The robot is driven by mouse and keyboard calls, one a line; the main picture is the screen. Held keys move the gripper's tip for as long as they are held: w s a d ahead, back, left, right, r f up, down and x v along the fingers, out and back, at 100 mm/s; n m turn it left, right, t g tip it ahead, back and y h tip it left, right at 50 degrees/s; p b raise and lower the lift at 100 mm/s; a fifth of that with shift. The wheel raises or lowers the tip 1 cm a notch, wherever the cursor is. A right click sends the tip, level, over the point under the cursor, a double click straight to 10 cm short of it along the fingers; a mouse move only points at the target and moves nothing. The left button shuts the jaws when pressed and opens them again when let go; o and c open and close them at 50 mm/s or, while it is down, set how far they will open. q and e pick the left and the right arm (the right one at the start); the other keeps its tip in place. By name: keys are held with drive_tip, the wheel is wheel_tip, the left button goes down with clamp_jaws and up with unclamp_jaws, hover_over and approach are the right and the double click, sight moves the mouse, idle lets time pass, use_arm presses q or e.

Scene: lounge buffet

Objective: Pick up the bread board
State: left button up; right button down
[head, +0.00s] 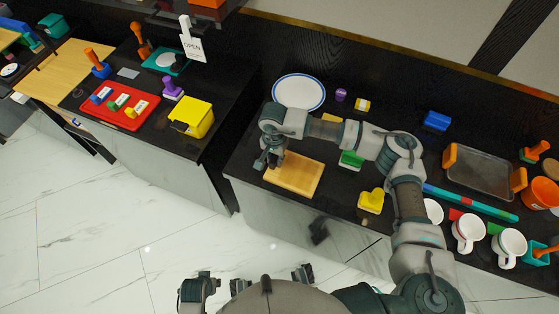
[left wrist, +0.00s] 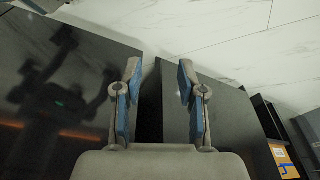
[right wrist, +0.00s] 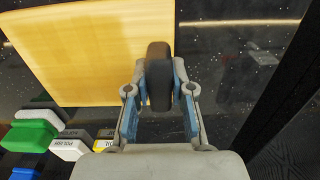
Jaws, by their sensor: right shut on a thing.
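The bread board is a pale wooden rectangle (head: 297,176) on the black counter (head: 240,166), near its front left corner. My right gripper (head: 268,160) is at the board's left end in the head view. In the right wrist view, the right gripper (right wrist: 158,92) is shut on a dark rounded handle (right wrist: 158,68) beside the board's pale wood (right wrist: 90,50). Whether the board is clear of the counter cannot be told. My left gripper (left wrist: 157,75) is open and empty in the left wrist view, with its fingers apart.
A white plate (head: 299,92) lies behind the board. A green and white block (head: 351,160) and a yellow block (head: 371,201) are to its right. White mugs (head: 468,233) and a metal tray (head: 479,173) are farther right. A floor gap separates the left counter with a yellow box (head: 192,117).

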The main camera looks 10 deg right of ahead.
drive_tip(key=shift+w+r, duration=0.1)
drive_tip(key=shift+r, duration=0.4)
wheel_tip(320, 180, up, 2)
drive_tip(key=shift+r, duration=0.2)
use_arm(q)
drive_tip(key=shift+w+f, duration=0.1)
drive_tip(key=shift+f, duration=0.55)
use_arm(e)
drive_tip(key=s+a+r, duration=0.1)
drive_tip(key=s+a, duration=0.1)
drive_tip(key=s, duration=1.4)
drive_tip(key=shift+a+r, duration=0.2)
drive_tip(key=shift+a, duration=0.15)
use_arm(q)
drive_tip(key=shift+r, duration=0.1)
